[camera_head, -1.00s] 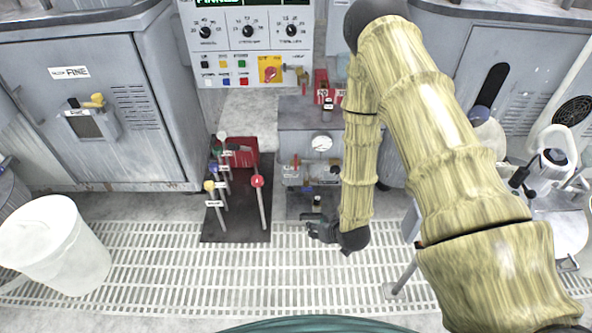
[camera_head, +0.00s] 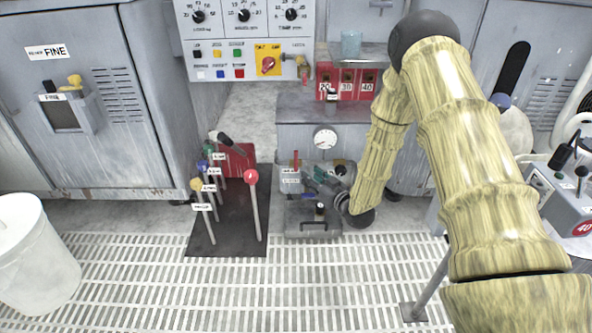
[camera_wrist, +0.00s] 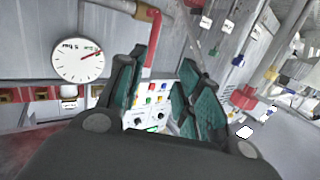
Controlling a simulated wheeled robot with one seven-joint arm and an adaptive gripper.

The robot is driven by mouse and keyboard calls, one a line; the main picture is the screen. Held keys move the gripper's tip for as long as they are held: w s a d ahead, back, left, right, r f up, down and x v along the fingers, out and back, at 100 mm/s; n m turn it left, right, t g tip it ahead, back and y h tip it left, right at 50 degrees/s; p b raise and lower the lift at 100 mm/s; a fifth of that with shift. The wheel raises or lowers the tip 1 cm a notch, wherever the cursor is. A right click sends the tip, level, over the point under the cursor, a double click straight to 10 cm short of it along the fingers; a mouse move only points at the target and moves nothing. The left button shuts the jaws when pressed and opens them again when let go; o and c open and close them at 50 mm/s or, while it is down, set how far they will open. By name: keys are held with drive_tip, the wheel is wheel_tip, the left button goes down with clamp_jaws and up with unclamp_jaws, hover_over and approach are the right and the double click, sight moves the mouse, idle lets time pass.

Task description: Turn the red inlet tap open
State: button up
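The red inlet tap appears to be the upright red handle (camera_head: 295,160) at the left of the small grey unit under the round gauge (camera_head: 325,138); its label is too small to read. In the wrist view a red lever (camera_wrist: 151,42) stands just past my fingertips, beside the gauge (camera_wrist: 78,60). My gripper (camera_head: 318,181) is in front of the unit, a little right of the red handle. In the wrist view my gripper (camera_wrist: 163,72) has its dark green fingers spread apart with nothing held. Contact with the lever cannot be told.
A rack of levers with coloured knobs stands on a dark plate (camera_head: 230,235) to the left, its red-knobbed lever (camera_head: 251,177) nearest. A control panel (camera_head: 245,45) is behind. The grated floor (camera_head: 200,290) in front is clear.

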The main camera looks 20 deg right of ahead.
drive_tip(key=w+d+t+b, duration=0.1)
drive_tip(key=w+b, duration=0.1)
drive_tip(key=y+b, duration=0.1)
drive_tip(key=b, duration=0.5)
hover_over(296, 168)
drive_tip(key=shift+w+d+r+n, duration=0.1)
drive_tip(key=shift+w+r+n, duration=0.1)
drive_tip(key=shift+w+n, duration=0.15)
clamp_jaws()
